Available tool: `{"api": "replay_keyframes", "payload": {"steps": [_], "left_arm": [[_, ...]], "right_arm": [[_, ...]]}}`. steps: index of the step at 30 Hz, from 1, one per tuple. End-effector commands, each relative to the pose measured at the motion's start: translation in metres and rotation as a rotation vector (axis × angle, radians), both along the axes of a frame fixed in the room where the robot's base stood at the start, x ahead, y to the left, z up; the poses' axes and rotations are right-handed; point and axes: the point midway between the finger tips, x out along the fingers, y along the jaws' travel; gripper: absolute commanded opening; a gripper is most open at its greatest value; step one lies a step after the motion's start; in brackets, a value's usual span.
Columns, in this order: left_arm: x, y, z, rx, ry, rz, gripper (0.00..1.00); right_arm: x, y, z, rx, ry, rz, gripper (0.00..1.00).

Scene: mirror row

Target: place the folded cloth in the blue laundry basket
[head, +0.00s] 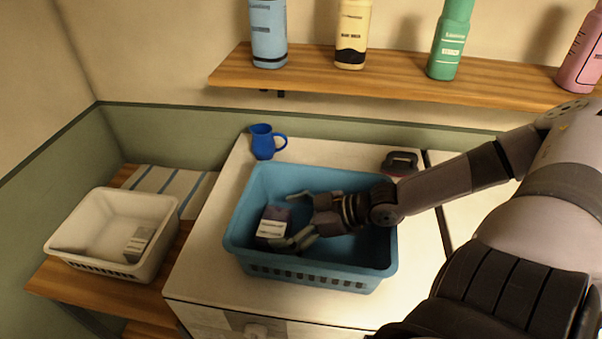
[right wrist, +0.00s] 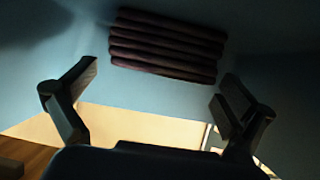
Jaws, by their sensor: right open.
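The folded cloth (head: 273,215) is dark purple, with a pale printed patch on its near side. It is inside the blue laundry basket (head: 245,240), towards the left. In the right wrist view the cloth (right wrist: 168,45) shows as several stacked dark folds, beyond the fingertips. My right gripper (head: 292,219) is inside the basket, just right of the cloth, with its fingers spread. In the right wrist view the right gripper (right wrist: 160,75) is open, and a gap shows between its fingers and the cloth. My left gripper is not in view.
A white basket (head: 70,255) with a small labelled item stands left on a wooden bench, by a striped cloth (head: 165,185). A blue jug (head: 262,142) stands behind the blue basket on the white top (head: 205,265). A dark-handled object (head: 400,162) is behind right. Bottles line the shelf (head: 310,73).

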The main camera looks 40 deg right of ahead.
Motion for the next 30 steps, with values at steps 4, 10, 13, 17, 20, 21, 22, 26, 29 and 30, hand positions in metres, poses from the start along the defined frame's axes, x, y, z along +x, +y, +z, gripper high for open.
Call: {"api": "replay_keyframes", "payload": {"steps": [4, 10, 13, 17, 20, 21, 22, 26, 29, 30], "left_arm": [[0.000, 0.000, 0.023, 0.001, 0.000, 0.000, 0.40], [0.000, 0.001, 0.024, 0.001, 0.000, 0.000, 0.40], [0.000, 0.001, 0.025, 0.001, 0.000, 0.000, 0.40], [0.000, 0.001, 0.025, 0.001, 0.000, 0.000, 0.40], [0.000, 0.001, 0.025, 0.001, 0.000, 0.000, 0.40], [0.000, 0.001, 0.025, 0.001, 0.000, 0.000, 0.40], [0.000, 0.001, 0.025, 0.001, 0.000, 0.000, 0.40], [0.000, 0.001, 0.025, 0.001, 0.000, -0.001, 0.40], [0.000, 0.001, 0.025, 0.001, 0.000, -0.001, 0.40], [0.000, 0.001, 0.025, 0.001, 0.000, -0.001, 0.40]], "right_arm": [[-0.017, -0.014, 0.016, -0.005, 0.004, 0.002, 1.00], [-0.031, -0.024, 0.019, -0.002, 0.001, 0.003, 1.00], [-0.034, -0.027, 0.021, 0.000, 0.000, 0.001, 1.00], [-0.035, -0.028, 0.022, 0.001, -0.001, 0.000, 1.00], [-0.035, -0.027, 0.022, 0.001, 0.000, 0.000, 1.00], [-0.035, -0.027, 0.021, 0.001, 0.000, 0.000, 1.00], [-0.035, -0.027, 0.021, 0.001, 0.000, 0.000, 1.00], [-0.035, -0.027, 0.021, 0.002, 0.000, 0.000, 1.00], [-0.035, -0.027, 0.021, 0.002, 0.000, 0.000, 1.00], [-0.035, -0.027, 0.021, 0.002, 0.000, 0.000, 1.00]]}}
